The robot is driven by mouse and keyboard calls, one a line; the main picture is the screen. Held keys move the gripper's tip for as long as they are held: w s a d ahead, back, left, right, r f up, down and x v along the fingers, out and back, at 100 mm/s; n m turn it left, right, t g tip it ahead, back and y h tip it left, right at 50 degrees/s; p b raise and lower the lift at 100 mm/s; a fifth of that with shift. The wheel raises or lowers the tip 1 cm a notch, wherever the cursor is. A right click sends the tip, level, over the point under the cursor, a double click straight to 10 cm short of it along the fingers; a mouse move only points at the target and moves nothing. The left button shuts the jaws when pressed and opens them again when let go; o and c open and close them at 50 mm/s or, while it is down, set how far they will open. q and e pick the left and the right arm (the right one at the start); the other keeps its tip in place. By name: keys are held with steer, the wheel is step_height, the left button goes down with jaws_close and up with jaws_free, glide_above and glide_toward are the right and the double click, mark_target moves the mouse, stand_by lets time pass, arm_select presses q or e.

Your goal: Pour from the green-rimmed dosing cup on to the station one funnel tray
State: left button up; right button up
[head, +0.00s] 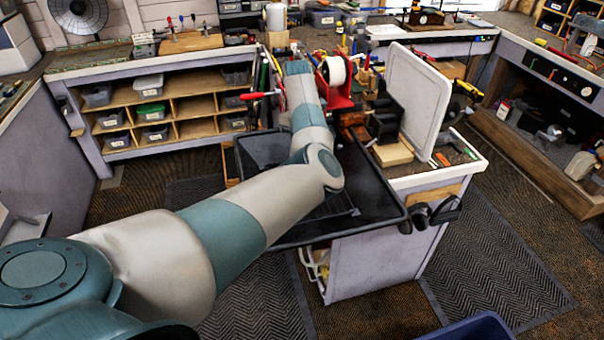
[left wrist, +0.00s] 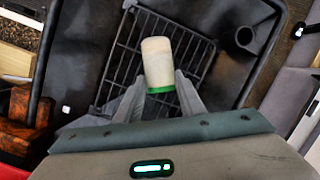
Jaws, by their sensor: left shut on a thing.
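The dosing cup (left wrist: 157,62), with a pale body and a green rim (left wrist: 161,89), is between the fingers of my left gripper (left wrist: 160,92) in the left wrist view. The gripper is shut on it. The green rim faces the palm side in the picture, and the pale end points away. I cannot see any contents. Behind the cup in that view lies the black funnel tray (left wrist: 232,68) with a wire grid. In the head view the tray (head: 378,200) is at the bench front, partly covered by my left arm. My left gripper and the cup cannot be made out there.
A round dark opening (left wrist: 244,36) shows in the tray. A white upright board (head: 418,98) and a red tape dispenser (head: 336,92) stand on the cluttered bench beside my arm. A blue bin (head: 475,328) is at the lower right. Floor mats (head: 490,255) are clear.

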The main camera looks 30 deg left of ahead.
arm_select(q)
steer(key=shift+a+f+h, duration=0.25)
steer(key=shift+a+h, duration=0.05)
steer(key=shift+h, duration=0.5)
stand_by(0.9)
steer(key=shift+w+a+g+h+b, duration=0.1)
steer(key=shift+a+g+h+b, duration=0.1)
steer(key=shift+g+h+b, duration=0.45)
stand_by(1.5)
steer(key=shift+d+t, duration=0.1)
steer(key=shift+t, duration=0.25)
stand_by(2.0)
steer(key=shift+d+r+y+p, duration=0.2)
steer(key=shift+y+p, duration=0.1)
steer(key=shift+y, duration=0.3)
steer(key=shift+d+r+y+p, duration=0.1)
steer(key=shift+d+y+p, duration=0.15)
steer(key=shift+y, duration=0.3)
steer(key=y, duration=0.2)
steer(key=d+t+y, duration=0.1)
steer(key=y, duration=0.1)
steer(key=shift+s+r, duration=0.2)
steer(key=shift+r, duration=0.1)
steer(key=shift+r+y, duration=0.2)
steer(key=shift+y, duration=0.2)
steer(key=shift+a, duration=0.1)
